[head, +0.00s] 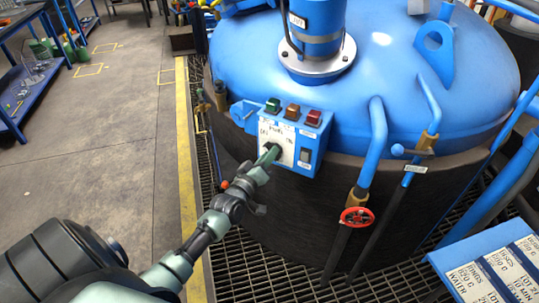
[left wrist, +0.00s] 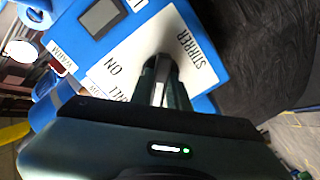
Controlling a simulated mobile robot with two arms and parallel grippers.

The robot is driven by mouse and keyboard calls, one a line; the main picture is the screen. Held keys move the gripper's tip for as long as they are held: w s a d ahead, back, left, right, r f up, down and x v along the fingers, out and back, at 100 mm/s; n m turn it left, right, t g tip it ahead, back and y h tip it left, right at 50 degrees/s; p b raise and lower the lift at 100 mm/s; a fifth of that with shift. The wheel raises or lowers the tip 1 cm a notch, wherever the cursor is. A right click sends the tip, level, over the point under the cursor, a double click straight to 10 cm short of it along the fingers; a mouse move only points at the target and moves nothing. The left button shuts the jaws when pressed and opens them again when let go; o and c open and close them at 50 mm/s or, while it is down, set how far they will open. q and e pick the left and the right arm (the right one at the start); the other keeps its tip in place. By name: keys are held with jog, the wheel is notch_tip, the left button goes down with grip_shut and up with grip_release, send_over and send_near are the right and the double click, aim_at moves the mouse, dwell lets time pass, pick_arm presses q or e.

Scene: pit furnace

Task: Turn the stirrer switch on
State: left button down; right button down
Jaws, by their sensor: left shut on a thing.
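The blue control box (head: 309,157) stands on the side of the furnace, with a white label plate (head: 285,133) on its front. In the left wrist view the plate (left wrist: 192,48) reads STIRRER and ON. My left gripper (head: 268,153) is at the plate, shut on the stirrer switch. My right gripper is not in view.
Green (head: 273,105), amber (head: 292,111) and red (head: 313,118) buttons top the box, with a small grey rocker or window (head: 304,155) beside the plate. A red handwheel (head: 356,217) and blue pipes stand right of it. Grating (head: 260,250) lies below.

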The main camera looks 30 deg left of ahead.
pick_arm(q)
jog(key=shift+m, duration=0.3)
jog(key=m, duration=0.5)
jog(key=m+p, duration=0.1)
jog(key=m, duration=0.5)
jog(key=m+p, duration=0.1)
jog(key=m, duration=0.5)
jog(key=shift+d, duration=0.25)
jog(key=shift+m, duration=0.3)
jog(key=c, duration=1.4)
grip_release()
jog(key=shift+o, duration=0.2)
